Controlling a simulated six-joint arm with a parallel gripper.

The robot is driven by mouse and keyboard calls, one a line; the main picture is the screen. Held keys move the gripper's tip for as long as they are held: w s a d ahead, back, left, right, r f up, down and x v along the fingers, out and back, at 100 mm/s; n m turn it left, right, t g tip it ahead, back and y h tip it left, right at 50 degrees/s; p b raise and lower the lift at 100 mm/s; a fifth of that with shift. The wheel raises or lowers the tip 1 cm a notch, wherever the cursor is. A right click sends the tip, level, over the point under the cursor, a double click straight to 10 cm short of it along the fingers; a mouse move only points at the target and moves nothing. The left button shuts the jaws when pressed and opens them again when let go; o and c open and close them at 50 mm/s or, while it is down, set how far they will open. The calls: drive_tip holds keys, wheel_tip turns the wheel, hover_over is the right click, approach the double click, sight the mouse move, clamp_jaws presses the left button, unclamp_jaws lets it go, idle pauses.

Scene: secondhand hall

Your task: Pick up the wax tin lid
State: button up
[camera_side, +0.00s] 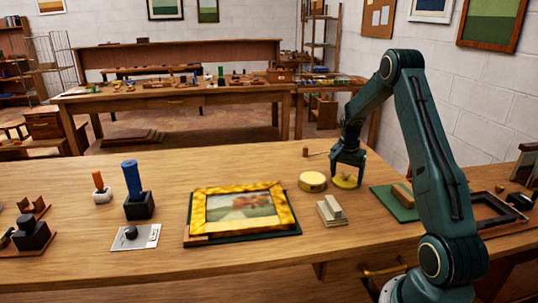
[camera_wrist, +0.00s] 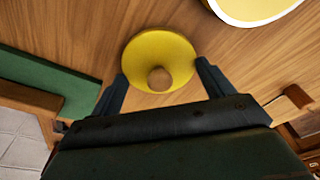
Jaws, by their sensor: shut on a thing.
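The wax tin lid is a round yellow disc with a wooden knob. It shows below my gripper in the side view (camera_side: 345,182) and in the upper middle of the wrist view (camera_wrist: 178,46). My gripper (camera_side: 348,169) points down, its two fingers at opposite edges of the lid (camera_wrist: 160,68), shut on it. The lid is at or very near the tabletop; I cannot tell whether it touches. The yellow wax tin (camera_side: 312,182) stands just left of the lid, apart from it. Its pale top shows in the upper right of the wrist view (camera_wrist: 252,8).
A green board with a wooden block (camera_side: 398,205) lies right of the lid. Pale blocks (camera_side: 331,212) stand in front. A gold-framed picture (camera_side: 200,215) lies left. A small wooden-headed tool (camera_side: 306,152) lies behind the tin. Bare tabletop (camera_side: 240,165) is at the back left.

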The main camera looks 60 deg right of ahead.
drive_tip(key=shift+r, duration=0.15)
wheel_tip(320, 180, up, 20)
idle(0.7)
drive_tip(key=shift+f, duration=0.2)
hover_over(314, 177)
wheel_tip(314, 177, down, 10)
drive_tip(key=shift+w+a+r, duration=0.1)
drive_tip(key=shift+w+a, duration=0.05)
drive_tip(key=shift+a, duration=0.1)
drive_tip(key=shift+f, duration=3.15)
drive_tip(key=shift+f, duration=0.2)
idle(0.4)
